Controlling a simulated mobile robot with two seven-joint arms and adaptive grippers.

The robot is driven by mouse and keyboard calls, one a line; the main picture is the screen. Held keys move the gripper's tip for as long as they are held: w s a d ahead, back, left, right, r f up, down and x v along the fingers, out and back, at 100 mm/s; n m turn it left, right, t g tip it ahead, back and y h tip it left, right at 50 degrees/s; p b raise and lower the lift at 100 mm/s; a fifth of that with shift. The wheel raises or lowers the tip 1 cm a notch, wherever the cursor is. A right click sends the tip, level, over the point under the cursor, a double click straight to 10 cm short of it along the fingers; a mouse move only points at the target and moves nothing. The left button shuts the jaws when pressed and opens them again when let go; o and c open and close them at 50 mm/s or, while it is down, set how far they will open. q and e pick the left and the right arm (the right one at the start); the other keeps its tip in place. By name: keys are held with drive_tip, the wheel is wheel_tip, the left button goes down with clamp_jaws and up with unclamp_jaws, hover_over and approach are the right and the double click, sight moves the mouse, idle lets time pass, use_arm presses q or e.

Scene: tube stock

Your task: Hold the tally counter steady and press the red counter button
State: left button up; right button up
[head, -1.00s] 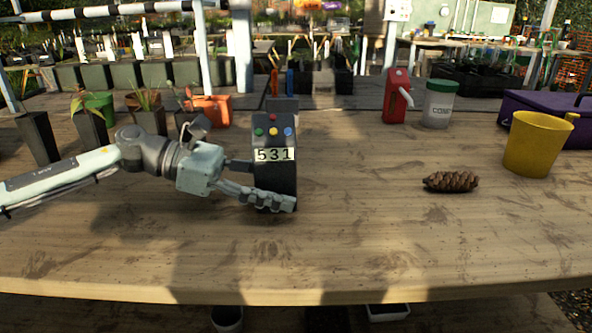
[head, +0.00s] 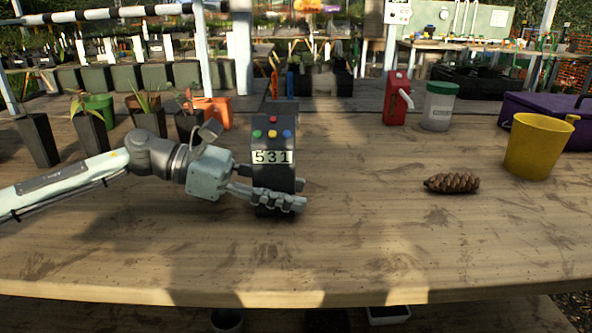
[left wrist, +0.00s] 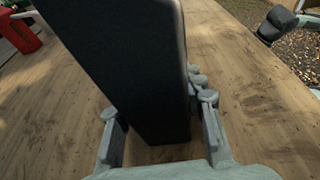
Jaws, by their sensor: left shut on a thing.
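The tally counter (head: 273,172) is a dark upright block standing on the wooden table. Its display (head: 273,157) reads 531. Several small coloured buttons sit above the display, and a red one (head: 272,119) is among them; nothing touches them. My left gripper (head: 285,192) comes in from the left and is shut on the counter's lower part, below the display. In the left wrist view the counter's plain dark side (left wrist: 140,70) stands between the fingers (left wrist: 160,128). The buttons are hidden there. My right gripper does not show.
A pinecone (head: 452,183) and a yellow pot (head: 538,146) are on the right. A red can (head: 396,98) and a lidded jar (head: 438,108) stand behind. Potted plants (head: 90,132) stand at the left, behind my left arm.

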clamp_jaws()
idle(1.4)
